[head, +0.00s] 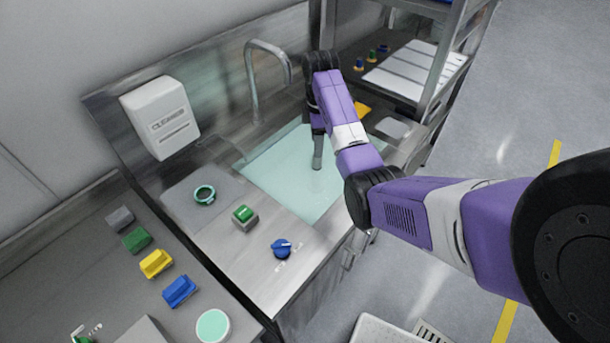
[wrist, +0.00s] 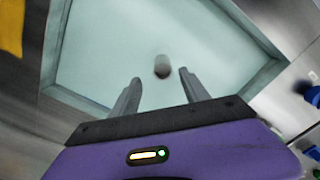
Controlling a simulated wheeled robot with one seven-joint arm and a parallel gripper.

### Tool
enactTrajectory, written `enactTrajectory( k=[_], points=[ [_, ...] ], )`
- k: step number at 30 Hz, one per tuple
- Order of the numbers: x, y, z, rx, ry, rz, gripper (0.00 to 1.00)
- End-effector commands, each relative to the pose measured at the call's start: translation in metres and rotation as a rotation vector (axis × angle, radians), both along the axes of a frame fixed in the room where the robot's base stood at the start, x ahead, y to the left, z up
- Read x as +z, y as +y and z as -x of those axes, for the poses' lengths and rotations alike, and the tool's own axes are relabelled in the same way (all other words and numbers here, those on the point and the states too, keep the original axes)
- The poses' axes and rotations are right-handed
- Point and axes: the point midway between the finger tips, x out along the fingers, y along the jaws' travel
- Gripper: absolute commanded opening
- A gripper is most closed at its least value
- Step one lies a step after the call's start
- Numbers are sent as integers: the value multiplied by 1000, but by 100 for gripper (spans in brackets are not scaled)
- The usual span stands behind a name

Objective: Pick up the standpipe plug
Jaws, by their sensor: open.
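The standpipe plug (wrist: 162,66) shows in the wrist view as a short grey cylinder with a darker lower end, within the pale water-filled sink basin. My gripper (wrist: 159,76) is open, its two grey fingers pointing toward the plug from either side in the picture. The plug appears just past the fingertips, with nothing between the fingers. In the head view my gripper (head: 317,165) reaches down over the sink (head: 275,165); I cannot clearly make out the plug there. How far the fingertips are from it in depth I cannot tell.
A curved faucet (head: 255,80) stands behind the basin. A metal rack (head: 440,80) stands close on the right. A cleaner dispenser (head: 160,117) is on the backsplash.

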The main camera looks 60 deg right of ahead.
Motion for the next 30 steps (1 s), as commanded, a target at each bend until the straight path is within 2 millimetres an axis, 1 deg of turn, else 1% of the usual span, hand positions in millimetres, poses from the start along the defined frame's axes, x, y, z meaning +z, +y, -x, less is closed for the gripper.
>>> enactTrajectory(
  k=[11, 16, 18, 21, 29, 30],
  points=[
    [-33, 2, 5, 3, 6, -7, 54],
    [-56, 4, 11, 2, 7, -7, 54],
    [-67, 3, 10, 3, 6, -7, 54],
    [-75, 3, 10, 3, 5, -5, 54],
    [-78, 3, 9, 3, 3, -4, 54],
    [-78, 3, 9, 3, 3, -4, 50]
  ],
)
